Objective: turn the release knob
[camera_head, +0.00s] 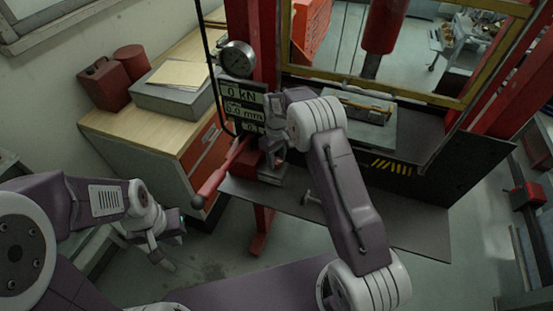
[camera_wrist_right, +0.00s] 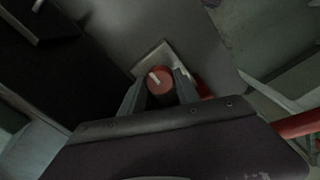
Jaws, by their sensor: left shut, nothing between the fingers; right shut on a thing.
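The release knob (camera_wrist_right: 160,82) is a round reddish knob with a pale pointer mark, seen in the right wrist view. It sits between the two fingers of my right gripper (camera_wrist_right: 159,92), which is shut on it. In the head view my right gripper (camera_head: 278,150) reaches the press beside the red pump block and hides most of the knob. My left gripper (camera_head: 163,258) is low at the left, over the floor, away from the press. It is shut and empty.
A red lever (camera_head: 222,172) slants out at the left of the press, close to my right gripper. A round gauge (camera_head: 237,58) and a display reading 0 kN (camera_head: 243,94) are above. A wooden cabinet (camera_head: 165,125) stands left. A grey shelf (camera_head: 400,228) extends right.

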